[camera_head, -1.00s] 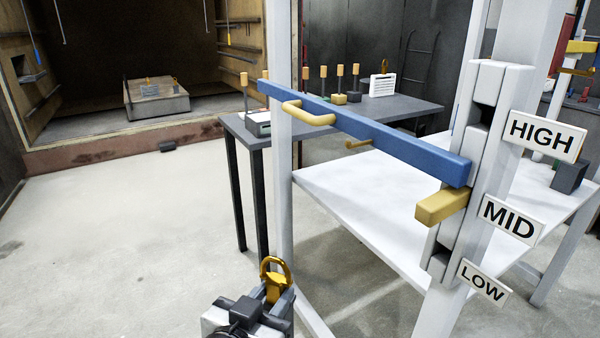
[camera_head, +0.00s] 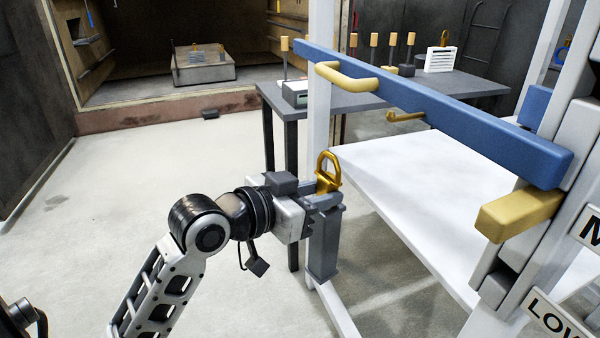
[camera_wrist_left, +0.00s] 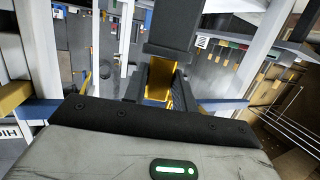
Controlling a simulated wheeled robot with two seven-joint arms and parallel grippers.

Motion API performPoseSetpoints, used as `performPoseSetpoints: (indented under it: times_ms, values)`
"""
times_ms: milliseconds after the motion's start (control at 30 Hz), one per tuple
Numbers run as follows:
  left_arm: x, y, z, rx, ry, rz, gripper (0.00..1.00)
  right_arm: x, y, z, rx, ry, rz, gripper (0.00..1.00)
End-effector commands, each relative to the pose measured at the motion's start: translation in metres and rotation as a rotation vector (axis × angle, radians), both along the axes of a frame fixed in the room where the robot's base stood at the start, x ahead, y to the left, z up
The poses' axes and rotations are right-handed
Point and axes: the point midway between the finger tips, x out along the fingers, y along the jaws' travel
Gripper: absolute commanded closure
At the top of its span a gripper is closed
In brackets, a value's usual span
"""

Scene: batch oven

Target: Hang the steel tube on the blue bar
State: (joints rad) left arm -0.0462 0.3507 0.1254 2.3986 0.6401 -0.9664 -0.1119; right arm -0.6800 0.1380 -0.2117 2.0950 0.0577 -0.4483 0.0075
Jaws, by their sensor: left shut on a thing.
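The blue bar (camera_head: 450,118) runs across the head view, sloping down to the right, at the white upright frame. It bears a yellow looped handle (camera_head: 345,78) and a yellow peg (camera_head: 405,116). My left gripper (camera_head: 318,203) is shut on the steel tube (camera_head: 323,250), a grey square-sided piece hanging upright below the fingers. A gold ring (camera_head: 328,172) stands on top of it. The ring is below the bar and apart from it in the picture. In the left wrist view a yellow part (camera_wrist_left: 160,75) shows at the jaws, partly hidden. My right gripper is out of view.
A yellow block (camera_head: 520,213) juts out below the bar's right end. A dark table (camera_head: 370,97) with several tan-topped posts stands behind.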

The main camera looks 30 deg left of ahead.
Motion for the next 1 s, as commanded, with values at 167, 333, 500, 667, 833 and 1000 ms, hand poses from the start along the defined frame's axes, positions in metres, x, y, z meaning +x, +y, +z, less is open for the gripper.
performPoseSetpoints:
  times_ms: [167,333,500,667,833,1000]
  values:
    - [-0.010,0.001,0.040,0.007,-0.015,-0.187,1.00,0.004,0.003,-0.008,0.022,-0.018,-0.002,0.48]
    - [-0.035,-0.001,0.072,0.004,-0.011,-0.362,1.00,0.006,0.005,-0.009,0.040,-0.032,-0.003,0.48]
    - [-0.056,-0.003,0.090,0.000,-0.005,-0.473,1.00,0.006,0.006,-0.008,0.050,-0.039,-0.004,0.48]
    - [-0.064,-0.003,0.096,-0.003,-0.001,-0.509,1.00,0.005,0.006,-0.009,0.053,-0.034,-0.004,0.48]
    - [-0.064,-0.004,0.096,-0.005,0.000,-0.510,1.00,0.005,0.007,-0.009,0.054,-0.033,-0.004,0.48]
    - [-0.064,-0.003,0.096,-0.005,0.001,-0.509,1.00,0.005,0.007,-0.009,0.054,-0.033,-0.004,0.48]
